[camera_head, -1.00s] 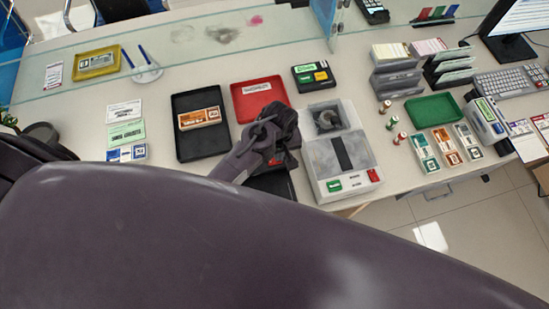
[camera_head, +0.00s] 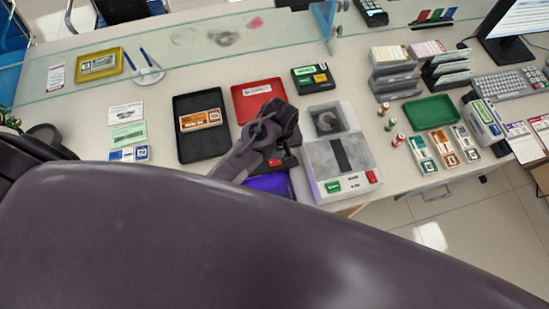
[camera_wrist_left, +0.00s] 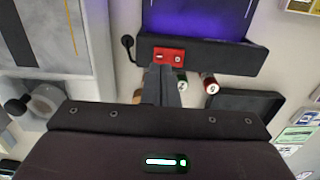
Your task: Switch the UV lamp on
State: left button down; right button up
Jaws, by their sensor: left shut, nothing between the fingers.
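The UV lamp (camera_head: 270,184) is a dark box beside the grey counting machine, partly hidden by my left arm. It glows purple in the head view, and its purple lit area (camera_wrist_left: 198,17) also shows in the left wrist view. A red rocker switch (camera_wrist_left: 168,55) sits on the lamp's dark housing (camera_wrist_left: 215,56). My left gripper (camera_head: 284,146) is shut and empty. Its fingertips (camera_wrist_left: 162,70) are at the edge of the red switch in the left wrist view; I cannot tell whether they touch it. My right gripper is not in view.
The grey machine (camera_head: 362,181) stands close to the lamp's right in the head view. A black tray (camera_head: 192,148) with a banknote bundle and a red tray (camera_head: 243,112) lie behind and left. A glass screen (camera_head: 160,45) crosses the back of the counter.

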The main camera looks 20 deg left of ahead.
aim_at(279, 161)
pick_arm(q)
jog(key=shift+r, duration=1.9)
